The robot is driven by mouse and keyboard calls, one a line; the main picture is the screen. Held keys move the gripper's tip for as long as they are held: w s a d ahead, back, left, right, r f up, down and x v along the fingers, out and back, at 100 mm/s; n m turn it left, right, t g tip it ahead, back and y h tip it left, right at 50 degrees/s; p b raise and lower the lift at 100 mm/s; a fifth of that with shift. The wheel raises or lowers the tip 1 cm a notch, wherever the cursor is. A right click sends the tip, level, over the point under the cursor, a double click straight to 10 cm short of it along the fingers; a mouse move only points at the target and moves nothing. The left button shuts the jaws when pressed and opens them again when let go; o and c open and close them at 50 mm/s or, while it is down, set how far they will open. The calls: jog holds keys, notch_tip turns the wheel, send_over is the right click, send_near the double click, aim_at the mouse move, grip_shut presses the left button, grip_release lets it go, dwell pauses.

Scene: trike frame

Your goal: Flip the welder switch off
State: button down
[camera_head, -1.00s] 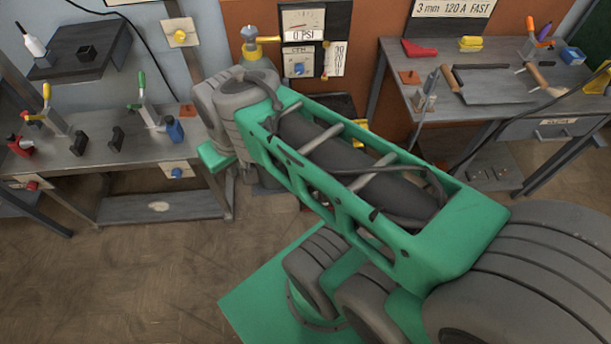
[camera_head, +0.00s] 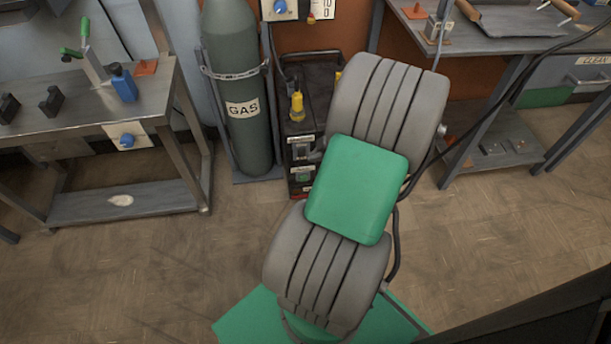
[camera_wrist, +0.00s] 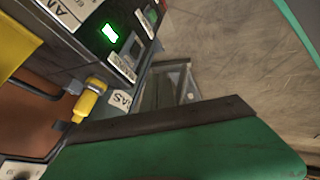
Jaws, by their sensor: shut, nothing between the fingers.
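The welder (camera_head: 300,140) is a dark box on the floor in the head view, partly hidden by my arm. Its front has a small green patch and pale labels. In the wrist view its dark front panel (camera_wrist: 92,30) is close and tilted. A bright green lit switch (camera_wrist: 110,33) is on that panel, with labels around it; which way it is tipped cannot be told. My gripper (camera_wrist: 170,122) shows at the bottom of the wrist view as a green body with a dark edge, shut and apart from the switch in the picture. In the head view my arm hides it.
A gas cylinder (camera_head: 236,85) stands chained left of the welder. A yellow connector (camera_wrist: 90,100) is near the panel in the wrist view. Metal benches stand left (camera_head: 60,115) and right (camera_head: 480,48). A black cable hangs at right. The floor at front left is clear.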

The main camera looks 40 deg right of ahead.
notch_tip(320, 180, down, 3)
jog(key=s+d, duration=0.1)
jog(key=d, duration=0.1)
jog(key=b, duration=0.6)
send_near(305, 154)
jog(key=shift+n+t, duration=0.3)
jog(key=w+a+f, duration=0.1)
jog(key=w+f, duration=0.1)
jog(key=f, duration=0.1)
jog(key=w+a+f, duration=0.1)
jog(key=shift+w+a+f, duration=0.35)
